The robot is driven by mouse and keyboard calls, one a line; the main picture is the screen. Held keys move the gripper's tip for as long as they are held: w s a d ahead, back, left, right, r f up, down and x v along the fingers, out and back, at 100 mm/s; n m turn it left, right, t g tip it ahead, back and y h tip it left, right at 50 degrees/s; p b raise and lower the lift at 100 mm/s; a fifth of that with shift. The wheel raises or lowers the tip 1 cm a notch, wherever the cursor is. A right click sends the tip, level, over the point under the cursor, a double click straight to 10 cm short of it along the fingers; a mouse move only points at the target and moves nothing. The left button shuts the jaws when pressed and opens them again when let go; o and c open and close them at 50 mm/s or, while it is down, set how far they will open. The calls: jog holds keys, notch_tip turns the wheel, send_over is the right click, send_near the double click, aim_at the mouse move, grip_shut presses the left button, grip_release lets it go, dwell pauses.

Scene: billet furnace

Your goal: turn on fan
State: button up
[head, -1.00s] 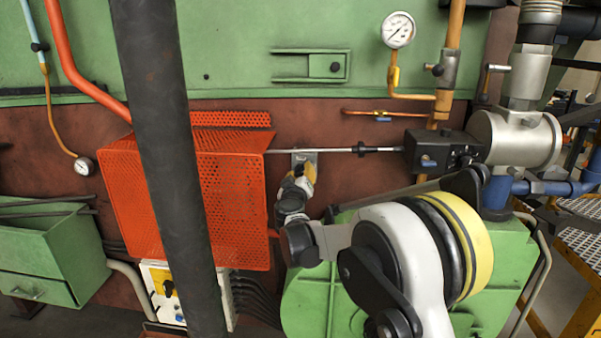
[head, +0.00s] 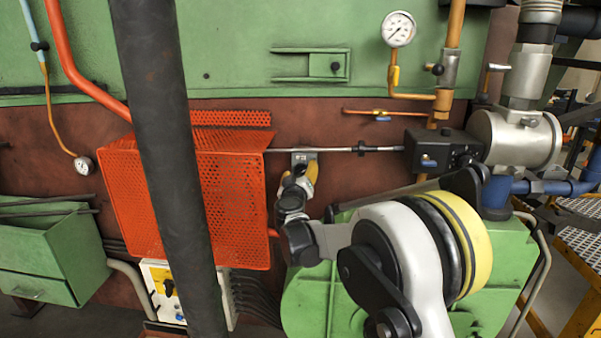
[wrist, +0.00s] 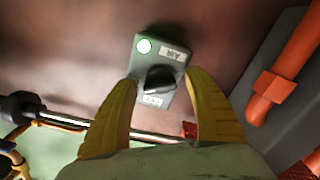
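A small grey switch box (wrist: 172,60) on the red-brown wall fills the middle of the wrist view. It has a bright, pale green lamp (wrist: 144,46), small labels and a black rotary knob (wrist: 160,83). My gripper (wrist: 161,80) is open, with one yellow finger on each side of the knob. I cannot tell whether the fingers touch it. In the head view my gripper (head: 299,181) is just below the plate of the switch box (head: 303,156), which it partly hides along with the knob. No fan is clearly visible.
An orange perforated guard (head: 235,205) stands left of my gripper. A thin metal rod (head: 340,150) runs right from beside the switch to a black valve box (head: 440,151). A green housing (head: 315,295) lies below my arm. A dark pipe (head: 165,150) crosses the left.

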jog(key=s, duration=1.2)
jog(key=shift+a, duration=0.2)
jog(key=s+d+r+m+g+h, duration=0.1)
jog(key=s+d+m+g+h, duration=0.15)
jog(key=s+d, duration=0.75)
jog(key=s+d+r+m+g+h, duration=0.15)
jog(key=s+d+g, duration=0.35)
jog(key=d, duration=0.9)
jog(key=s+f+g+y, duration=0.1)
jog(key=s+f, duration=0.2)
jog(key=s, duration=0.5)
jog(key=s+d+f+m+g+y, duration=0.1)
jog(key=s+f+y, duration=0.1)
jog(key=s, duration=0.6)
jog(key=s+f+g+y, duration=0.1)
jog(key=s+f, duration=0.4)
jog(key=s, duration=0.3)
jog(key=shift+s+d+y, duration=0.15)
jog(key=shift+d+y, duration=0.1)
jog(key=shift+y, duration=0.05)
